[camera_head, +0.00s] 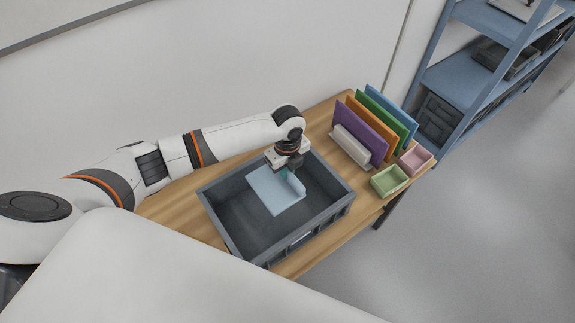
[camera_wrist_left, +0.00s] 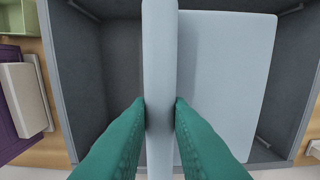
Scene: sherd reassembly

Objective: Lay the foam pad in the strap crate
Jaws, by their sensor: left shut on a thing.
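The foam pad (camera_head: 268,191) is pale blue, a flat sheet with an upright rib along one edge. It is inside the outline of the grey crate (camera_head: 233,244), toward its back left; I cannot tell whether it touches the floor. My left gripper (camera_head: 287,173) is over the crate, shut on the rib. In the left wrist view the teal fingers (camera_wrist_left: 160,112) pinch the rib from both sides, and the flat part of the pad (camera_wrist_left: 226,75) spreads to the right. The crate's dark floor (camera_wrist_left: 108,75) shows at left. My right gripper is not in view.
The crate stands on a wooden table (camera_head: 170,209). Right of it are a rack of coloured panels (camera_head: 362,132), a green bin (camera_head: 389,181) and a pink bin (camera_head: 415,159). A blue shelf unit (camera_head: 455,83) stands beyond. A wall runs behind the table.

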